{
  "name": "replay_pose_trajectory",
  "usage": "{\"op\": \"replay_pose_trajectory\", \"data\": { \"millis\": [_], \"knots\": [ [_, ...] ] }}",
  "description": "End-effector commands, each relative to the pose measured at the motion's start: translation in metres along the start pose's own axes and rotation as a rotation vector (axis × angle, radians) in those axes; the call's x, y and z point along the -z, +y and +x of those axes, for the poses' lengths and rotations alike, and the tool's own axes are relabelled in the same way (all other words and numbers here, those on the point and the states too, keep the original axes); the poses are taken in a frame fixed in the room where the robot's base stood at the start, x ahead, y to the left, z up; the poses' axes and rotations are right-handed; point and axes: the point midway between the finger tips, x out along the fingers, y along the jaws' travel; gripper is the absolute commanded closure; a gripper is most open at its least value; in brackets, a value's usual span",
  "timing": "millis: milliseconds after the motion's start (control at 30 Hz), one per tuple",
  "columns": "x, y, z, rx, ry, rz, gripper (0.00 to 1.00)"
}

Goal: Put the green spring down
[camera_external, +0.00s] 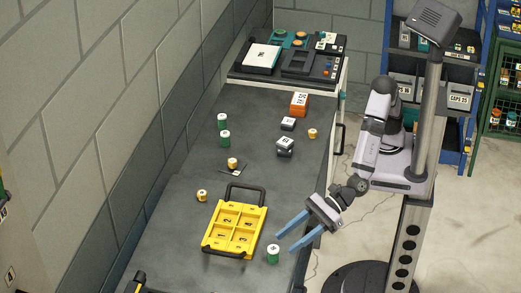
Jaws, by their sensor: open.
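A green spring (272,256), a small cylinder with a white marked top, stands upright on the dark bench near the front right, beside the yellow tray. My gripper (286,243) is open, with two blue fingers pointing down and left. Its fingertips are close to the right of this spring, and nothing shows between them. I cannot tell the exact gap or the gripper's height above the bench. Two similar green cylinders, one farther back (222,121) and one nearer (225,139), stand at the back left of the bench.
A yellow tray (262,213) with numbered compartments and a black handle lies left of my gripper. Small orange-yellow cylinders, dark grey blocks (285,147) and an orange block (299,104) stand farther back. A panel unit (285,74) fills the far end. Mid-bench has free room.

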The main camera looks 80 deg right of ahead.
Motion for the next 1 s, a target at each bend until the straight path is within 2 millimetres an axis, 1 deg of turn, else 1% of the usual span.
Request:
{"op": "replay_pose_trajectory", "data": {
  "millis": [33, 200, 400, 567, 1000],
  "knots": [
    [0.000, 0.001, -0.009, -0.003, -0.002, 0.001, 0.55],
    [-0.001, 0.001, -0.033, -0.003, -0.002, 0.000, 0.55],
    [0.000, 0.000, -0.048, -0.001, -0.001, 0.000, 0.55],
    [0.000, 0.000, -0.051, 0.000, 0.000, 0.000, 0.55],
    [-0.001, -0.002, -0.051, 0.003, 0.000, 0.002, 0.55]
  ]
}}
